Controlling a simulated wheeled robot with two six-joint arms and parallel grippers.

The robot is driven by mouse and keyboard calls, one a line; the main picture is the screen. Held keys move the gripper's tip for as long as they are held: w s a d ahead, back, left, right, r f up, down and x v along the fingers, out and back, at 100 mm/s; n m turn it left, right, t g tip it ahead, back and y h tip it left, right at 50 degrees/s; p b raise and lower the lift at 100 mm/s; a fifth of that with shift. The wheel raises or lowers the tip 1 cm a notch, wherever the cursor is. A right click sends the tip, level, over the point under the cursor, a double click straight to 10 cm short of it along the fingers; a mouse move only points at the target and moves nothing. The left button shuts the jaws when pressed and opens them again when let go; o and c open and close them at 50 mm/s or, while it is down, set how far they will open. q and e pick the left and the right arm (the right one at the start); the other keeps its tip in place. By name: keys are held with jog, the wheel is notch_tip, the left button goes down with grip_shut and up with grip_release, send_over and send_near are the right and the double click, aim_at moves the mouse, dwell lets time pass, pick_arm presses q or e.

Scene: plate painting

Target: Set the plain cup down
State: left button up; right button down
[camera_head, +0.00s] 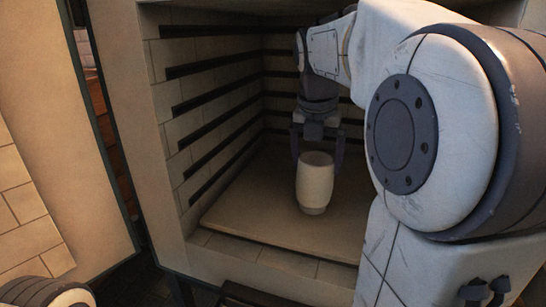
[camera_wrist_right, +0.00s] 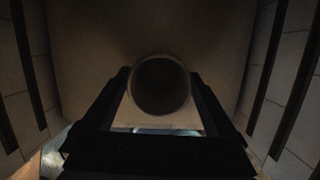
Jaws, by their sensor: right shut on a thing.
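The plain cup (camera_head: 315,184) is pale and upright inside the kiln, over the middle of the kiln shelf (camera_head: 238,219). My right gripper (camera_head: 318,158) reaches in from above and is shut on the cup, one finger on each side. I cannot tell whether the cup's base touches the shelf. In the right wrist view, the cup (camera_wrist_right: 160,86) shows its round dark opening between the fingers (camera_wrist_right: 161,90). Part of my left arm shows at the lower left of the head view, but its gripper is not visible.
The kiln walls (camera_head: 185,110) have dark horizontal slots and stand left of and behind the cup. A brick-lined open door (camera_head: 30,215) is at the left. The front lip (camera_head: 262,252) borders the opening. The shelf is bare around the cup.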

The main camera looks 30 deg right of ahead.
jog(key=shift+f, duration=0.1)
grip_release()
